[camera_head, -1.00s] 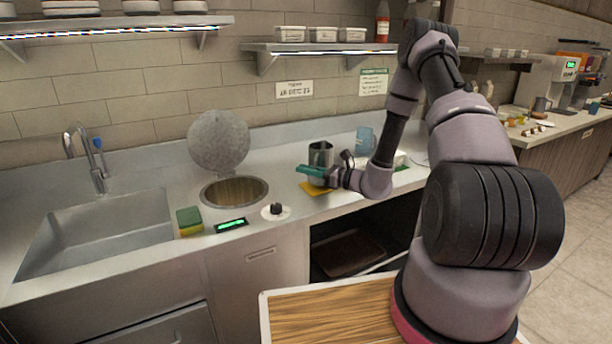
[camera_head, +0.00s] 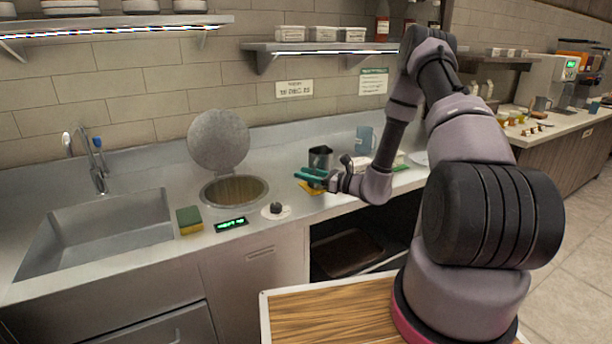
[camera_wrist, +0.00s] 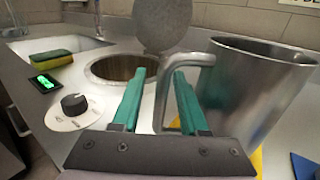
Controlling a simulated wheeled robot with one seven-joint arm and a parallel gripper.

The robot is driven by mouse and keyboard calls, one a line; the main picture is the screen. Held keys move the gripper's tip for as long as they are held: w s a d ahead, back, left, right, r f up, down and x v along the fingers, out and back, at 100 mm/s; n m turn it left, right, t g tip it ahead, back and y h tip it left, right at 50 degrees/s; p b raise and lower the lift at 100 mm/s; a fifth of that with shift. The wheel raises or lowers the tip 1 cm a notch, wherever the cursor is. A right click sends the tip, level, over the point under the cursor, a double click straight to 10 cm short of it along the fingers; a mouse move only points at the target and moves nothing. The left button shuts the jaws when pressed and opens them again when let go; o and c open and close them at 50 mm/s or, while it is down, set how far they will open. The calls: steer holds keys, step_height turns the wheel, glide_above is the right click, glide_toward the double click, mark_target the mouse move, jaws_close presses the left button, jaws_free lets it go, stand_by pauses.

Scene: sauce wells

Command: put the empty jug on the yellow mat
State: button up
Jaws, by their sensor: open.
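A grey metal jug (camera_head: 320,157) stands upright on the counter, at the yellow mat (camera_head: 307,188); my gripper hides its base, so I cannot tell whether all of it is on the mat. In the wrist view the jug (camera_wrist: 255,90) fills the right side, its handle reaching left between my fingers. A strip of the yellow mat (camera_wrist: 258,158) shows below it there. My gripper (camera_wrist: 165,85), with teal fingers, is open, one finger on each side of the handle. In the head view my gripper (camera_head: 308,176) is in front of the jug. The jug's inner floor is hidden.
A blue jug (camera_head: 364,140) stands behind and to the right. To the left are a round well (camera_head: 235,205) with raised lid (camera_head: 218,140), a knob (camera_head: 276,209), a green display (camera_head: 231,224), a sponge (camera_head: 189,220) and a sink (camera_head: 95,235).

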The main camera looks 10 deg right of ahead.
steer(key=v, duration=1.2)
steer(key=shift+r, duration=0.1)
steer(key=s+a+r+n+g+h, duration=0.1)
steer(key=s+a+r+n+g, duration=0.3)
steer(key=s+r+n+g, duration=0.4)
steer(key=s+a+r+n+g+h, duration=0.1)
steer(key=s+a+r+n+g, duration=0.25)
steer(key=r+n, duration=0.45)
steer(key=s+d+r+n+t+h, duration=0.2)
steer(key=s+r+h, duration=0.3)
steer(key=r, duration=0.4)
steer(key=s+d+r+n+t+h, duration=0.3)
steer(key=s+d+r+t+h, duration=0.1)
steer(key=s+r, duration=0.4)
steer(key=shift+s+r+n+t+h, duration=0.3)
steer(key=shift+r+t+h, duration=0.2)
steer(key=shift+r+t, duration=0.25)
steer(key=shift+a, duration=0.15)
